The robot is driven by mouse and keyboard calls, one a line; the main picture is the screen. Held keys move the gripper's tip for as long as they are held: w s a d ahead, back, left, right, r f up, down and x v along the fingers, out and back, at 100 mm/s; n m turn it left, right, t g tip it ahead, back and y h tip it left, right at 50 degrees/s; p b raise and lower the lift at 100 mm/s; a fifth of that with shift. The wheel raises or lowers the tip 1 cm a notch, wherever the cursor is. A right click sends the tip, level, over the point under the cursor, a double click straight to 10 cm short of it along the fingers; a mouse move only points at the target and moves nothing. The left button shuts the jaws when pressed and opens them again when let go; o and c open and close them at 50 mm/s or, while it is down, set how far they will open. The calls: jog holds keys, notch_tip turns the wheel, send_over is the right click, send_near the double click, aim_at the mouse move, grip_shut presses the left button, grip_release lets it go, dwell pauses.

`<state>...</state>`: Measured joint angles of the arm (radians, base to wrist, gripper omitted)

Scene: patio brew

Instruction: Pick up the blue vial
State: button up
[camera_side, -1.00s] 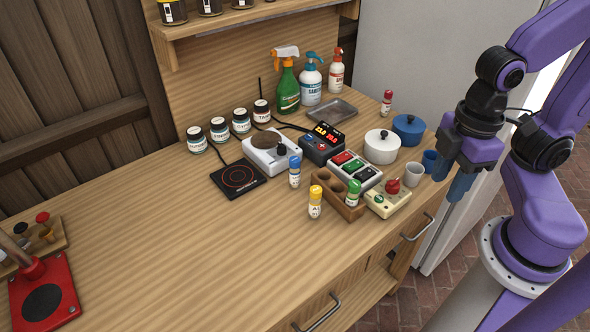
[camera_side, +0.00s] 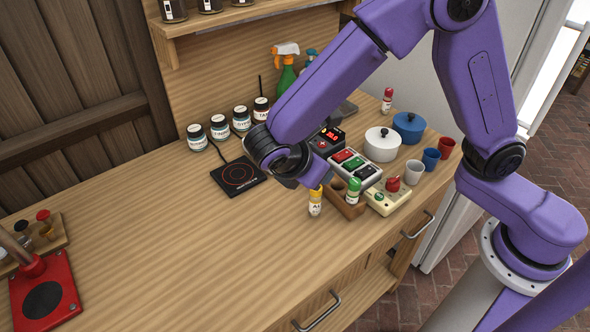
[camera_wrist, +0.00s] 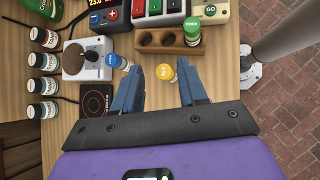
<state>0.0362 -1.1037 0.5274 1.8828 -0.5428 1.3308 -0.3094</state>
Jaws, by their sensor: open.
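The blue vial (camera_wrist: 117,61) stands in the wrist view just left of my gripper's left fingertip, beside the white stirrer (camera_wrist: 72,58). In the side view it is hidden behind my arm. My gripper (camera_wrist: 160,66) is open, its two blue fingers spread above the counter with nothing held. The yellow vial (camera_wrist: 165,73) appears between the fingertips in the wrist view; it also shows in the side view (camera_side: 315,203). The blue vial lies outside the finger gap in the picture. I cannot tell the fingers' height above the vials.
A wooden rack (camera_wrist: 150,41) holds the green vial (camera_wrist: 192,31). A button box (camera_side: 356,165), a red-knobbed box (camera_side: 388,199), pots and cups stand to the right. Labelled jars (camera_side: 219,127) and a black hotplate (camera_side: 238,176) are left.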

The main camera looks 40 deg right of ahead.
jog(key=w+a+f+n+t+h, duration=0.35)
jog(key=w+a+f, duration=0.25)
jog(key=a, duration=0.2)
jog(key=shift+g+h, duration=0.35)
jog(key=x, duration=1.1)
jog(key=shift+s+r, duration=0.1)
jog(key=shift+x, duration=3.25)
jog(key=shift+a, duration=0.15)
jog(key=c, duration=0.7)
